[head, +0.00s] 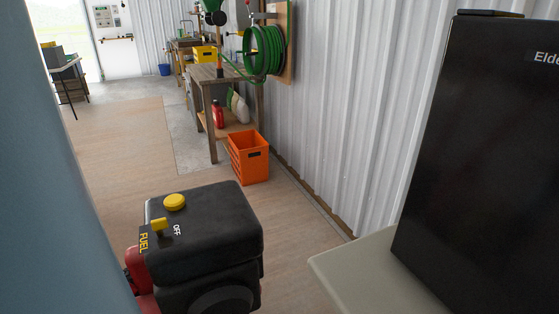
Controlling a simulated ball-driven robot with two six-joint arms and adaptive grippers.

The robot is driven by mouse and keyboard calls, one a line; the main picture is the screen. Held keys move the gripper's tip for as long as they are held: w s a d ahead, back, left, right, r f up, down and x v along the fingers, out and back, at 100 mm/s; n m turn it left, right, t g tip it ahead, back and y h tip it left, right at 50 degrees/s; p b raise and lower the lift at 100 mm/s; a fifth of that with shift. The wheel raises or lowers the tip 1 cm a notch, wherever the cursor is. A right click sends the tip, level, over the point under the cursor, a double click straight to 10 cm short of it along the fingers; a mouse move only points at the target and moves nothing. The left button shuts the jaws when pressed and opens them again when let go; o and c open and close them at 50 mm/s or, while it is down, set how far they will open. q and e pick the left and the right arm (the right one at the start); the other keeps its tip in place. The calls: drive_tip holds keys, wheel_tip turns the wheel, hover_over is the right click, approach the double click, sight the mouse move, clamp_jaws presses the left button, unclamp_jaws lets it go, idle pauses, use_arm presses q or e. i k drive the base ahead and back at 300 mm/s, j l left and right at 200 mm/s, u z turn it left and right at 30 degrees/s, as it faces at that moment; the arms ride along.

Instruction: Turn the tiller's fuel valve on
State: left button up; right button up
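The tiller's black engine body (215,225) stands in the lower left of the head view, with a red part at its left edge. A yellow round cap (174,202) sits on its top. Below the cap is a small yellow fuel valve lever (159,224). A yellow "FUEL" label (144,242) is to its left and a white "OFF" mark (177,230) is to its right. Which setting the lever is at is too small to tell. Neither of my grippers is in view.
A blue-grey surface fills the left edge, close to the camera. A black cabinet (475,150) stands on a pale counter (350,275) at the right. An orange crate (248,157) and a wooden workbench (222,80) stand along the metal wall. Wooden floor is clear beyond the tiller.

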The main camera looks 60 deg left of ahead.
sight(158, 225)
drive_tip(key=u, duration=3.5)
